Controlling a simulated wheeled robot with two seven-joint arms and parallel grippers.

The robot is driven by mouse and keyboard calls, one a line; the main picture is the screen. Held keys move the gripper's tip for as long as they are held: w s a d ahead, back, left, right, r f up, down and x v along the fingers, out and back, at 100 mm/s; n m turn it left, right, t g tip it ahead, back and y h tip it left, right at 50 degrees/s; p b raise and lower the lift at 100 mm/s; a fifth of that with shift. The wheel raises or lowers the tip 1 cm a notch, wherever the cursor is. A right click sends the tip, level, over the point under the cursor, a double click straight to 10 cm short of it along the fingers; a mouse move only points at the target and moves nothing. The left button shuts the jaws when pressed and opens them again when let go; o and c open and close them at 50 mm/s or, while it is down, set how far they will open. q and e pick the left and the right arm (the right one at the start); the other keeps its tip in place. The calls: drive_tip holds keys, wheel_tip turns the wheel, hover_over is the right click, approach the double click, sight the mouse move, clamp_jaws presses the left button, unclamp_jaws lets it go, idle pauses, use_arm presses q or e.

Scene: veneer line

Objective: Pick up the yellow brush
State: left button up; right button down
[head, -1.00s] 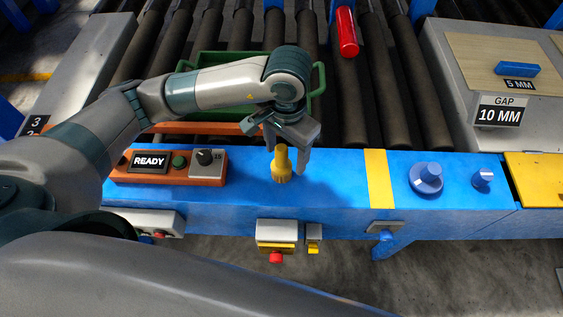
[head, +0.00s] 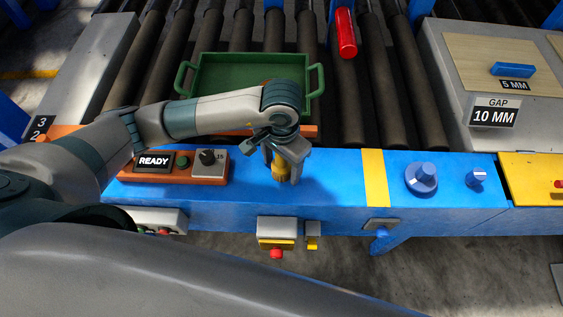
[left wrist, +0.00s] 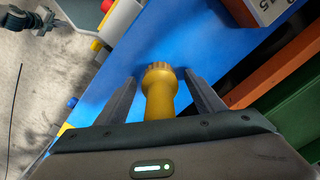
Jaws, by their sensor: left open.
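The yellow brush (head: 281,168) stands upright on the blue rail (head: 330,180) in front of the rollers. My left gripper (head: 284,173) is lowered over it, with a finger on either side. In the left wrist view the brush (left wrist: 160,92) lies between the two open fingers (left wrist: 160,98), with a gap showing on both sides. The upper part of the brush is partly hidden by the gripper in the head view.
An orange panel (head: 133,175) with a READY display and a knob sits left of the brush. A green tray (head: 250,62) is on the rollers behind my arm. A red cylinder (head: 346,34) lies farther back. Blue knobs (head: 421,178) are at the right; the rail between is clear.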

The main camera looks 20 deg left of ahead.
drive_tip(key=shift+d, duration=0.1)
use_arm(q)
drive_tip(key=c, duration=1.2)
drive_tip(key=shift+r, duration=0.15)
use_arm(e)
drive_tip(key=shift+f, duration=0.15)
